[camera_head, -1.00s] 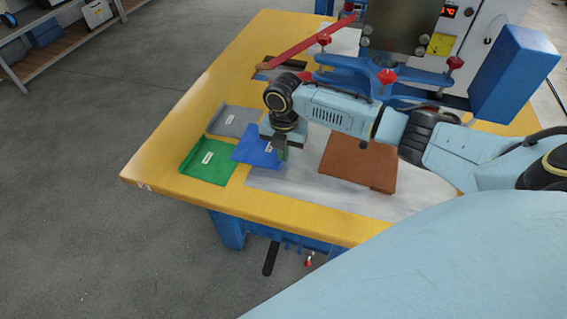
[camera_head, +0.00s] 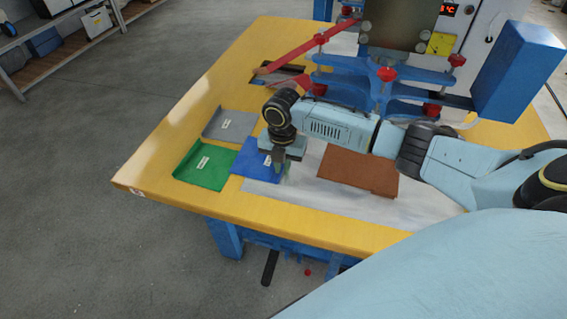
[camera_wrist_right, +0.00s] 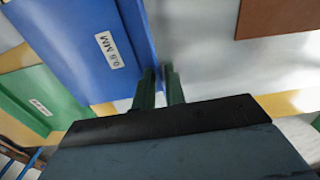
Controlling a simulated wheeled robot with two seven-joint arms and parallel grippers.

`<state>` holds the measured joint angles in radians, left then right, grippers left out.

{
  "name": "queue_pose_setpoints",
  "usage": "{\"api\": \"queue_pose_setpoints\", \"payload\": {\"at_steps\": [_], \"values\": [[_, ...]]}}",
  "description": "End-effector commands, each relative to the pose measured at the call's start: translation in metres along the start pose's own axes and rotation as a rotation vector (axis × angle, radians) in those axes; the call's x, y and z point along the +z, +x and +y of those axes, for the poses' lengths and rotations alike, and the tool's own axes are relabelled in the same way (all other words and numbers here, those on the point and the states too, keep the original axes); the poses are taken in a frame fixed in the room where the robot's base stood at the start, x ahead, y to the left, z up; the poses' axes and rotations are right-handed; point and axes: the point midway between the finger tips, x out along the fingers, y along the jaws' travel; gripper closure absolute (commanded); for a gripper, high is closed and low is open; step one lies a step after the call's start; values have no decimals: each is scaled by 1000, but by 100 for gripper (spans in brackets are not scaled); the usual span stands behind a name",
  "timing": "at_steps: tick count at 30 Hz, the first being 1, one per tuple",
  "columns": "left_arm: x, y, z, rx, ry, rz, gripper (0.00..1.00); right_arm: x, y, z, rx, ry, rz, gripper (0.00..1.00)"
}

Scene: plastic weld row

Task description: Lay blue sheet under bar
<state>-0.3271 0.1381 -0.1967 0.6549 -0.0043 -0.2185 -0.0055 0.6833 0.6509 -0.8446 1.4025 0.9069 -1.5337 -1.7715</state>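The blue sheet (camera_head: 252,166), with a white label and a raised edge strip, is left of the brown sheet, partly behind my right gripper. In the right wrist view the blue sheet (camera_wrist_right: 72,40) shows its label, "0.6 MM". My right gripper (camera_head: 283,171) points down at the sheet's right edge. In the wrist view the two green fingers of my right gripper (camera_wrist_right: 160,82) stand close together on either side of the strip, closed on it. The bar (camera_head: 385,78) is blue with red knobs, behind my right arm. My left gripper is not in view.
A green sheet (camera_head: 200,172) and a grey sheet (camera_head: 228,122) lie left on the yellow table (camera_head: 155,172). A brown sheet (camera_head: 358,170) lies on a pale surface (camera_head: 300,198). A red lever (camera_head: 300,47) slants near the bar.

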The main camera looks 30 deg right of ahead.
Motion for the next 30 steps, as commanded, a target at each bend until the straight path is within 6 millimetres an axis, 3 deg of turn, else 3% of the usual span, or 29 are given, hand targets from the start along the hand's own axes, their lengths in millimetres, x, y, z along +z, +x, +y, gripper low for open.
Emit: {"api": "queue_pose_setpoints", "payload": {"at_steps": [3,17,26,30], "values": [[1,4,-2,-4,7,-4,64,0,3,0,0,0,0,75],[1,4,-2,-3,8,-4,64,1,-8,0,1,1,-2,75],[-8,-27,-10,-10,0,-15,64,0,-40,0,-1,1,-1,75],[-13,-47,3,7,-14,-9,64,0,-58,0,-1,1,0,75]]}}
